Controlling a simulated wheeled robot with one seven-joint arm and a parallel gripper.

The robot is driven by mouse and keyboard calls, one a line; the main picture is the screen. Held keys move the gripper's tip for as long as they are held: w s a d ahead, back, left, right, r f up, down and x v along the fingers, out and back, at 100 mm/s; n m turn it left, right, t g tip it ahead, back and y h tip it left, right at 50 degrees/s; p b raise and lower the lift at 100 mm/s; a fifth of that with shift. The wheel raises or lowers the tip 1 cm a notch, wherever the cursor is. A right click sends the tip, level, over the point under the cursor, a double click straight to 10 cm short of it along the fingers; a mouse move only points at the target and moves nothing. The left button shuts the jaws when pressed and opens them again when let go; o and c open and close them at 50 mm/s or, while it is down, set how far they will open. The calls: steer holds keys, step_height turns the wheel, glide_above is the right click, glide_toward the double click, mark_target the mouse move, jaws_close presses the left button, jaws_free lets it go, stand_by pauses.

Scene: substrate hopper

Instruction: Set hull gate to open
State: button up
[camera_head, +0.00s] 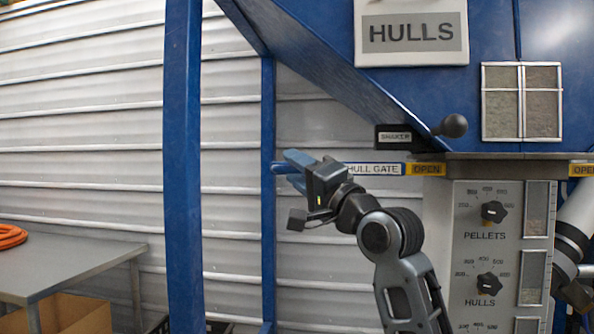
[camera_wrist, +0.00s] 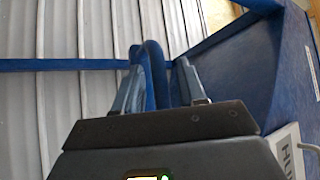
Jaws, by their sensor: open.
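The hull gate (camera_head: 376,169) is a horizontal bar with a white HULL GATE label, below the blue hopper in the head view. A yellow OPEN tag (camera_head: 428,170) is just right of that label. My gripper (camera_head: 292,161) is at the bar's left end and hides part of it. A rounded blue end (camera_head: 279,168) shows just left of the fingers. In the wrist view my gripper (camera_wrist: 164,72) has its fingers apart, with a blue upright piece (camera_wrist: 155,72) between them. I cannot tell whether the fingers touch it.
A blue post (camera_head: 183,200) stands left of my gripper, and a thinner blue post (camera_head: 268,230) is close behind it. The SHAKER lever knob (camera_head: 454,125) sticks out above the gate. A dial panel (camera_head: 470,262) is below right. A grey table (camera_head: 85,262) stands at lower left.

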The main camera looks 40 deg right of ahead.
steer(key=b+v, duration=0.1)
steer(key=v, duration=0.6)
steer(key=shift+s+b, duration=0.3)
steer(key=shift+b, duration=0.05)
steer(key=shift+f, duration=0.15)
steer(key=s+a+f+n+g+h, duration=0.1)
steer(key=s+a+f, duration=0.2)
steer(key=f, duration=0.6)
steer(key=s+a+f+g+h, duration=0.1)
steer(key=s+a+f+g, duration=0.2)
steer(key=f, duration=0.6)
steer(key=s+a+f+n, duration=0.15)
steer(key=a+f, duration=0.25)
steer(key=f, duration=0.5)
steer(key=s+a+f+n+g+y, duration=0.1)
steer(key=s+a+f+n, duration=0.1)
steer(key=s, duration=0.7)
steer(key=s+a+f+n+g+y, duration=0.1)
steer(key=s+a+f+n, duration=0.2)
steer(key=s, duration=0.7)
steer(key=s+a+f+n+g, duration=0.1)
steer(key=s+a+f+n, duration=0.2)
steer(key=s+f+n, duration=0.3)
steer(key=s, duration=0.3)
steer(key=shift+s+g+y, duration=0.25)
steer(key=shift+g+y, duration=0.15)
steer(key=shift+d+f, duration=0.1)
steer(key=shift+f, duration=0.15)
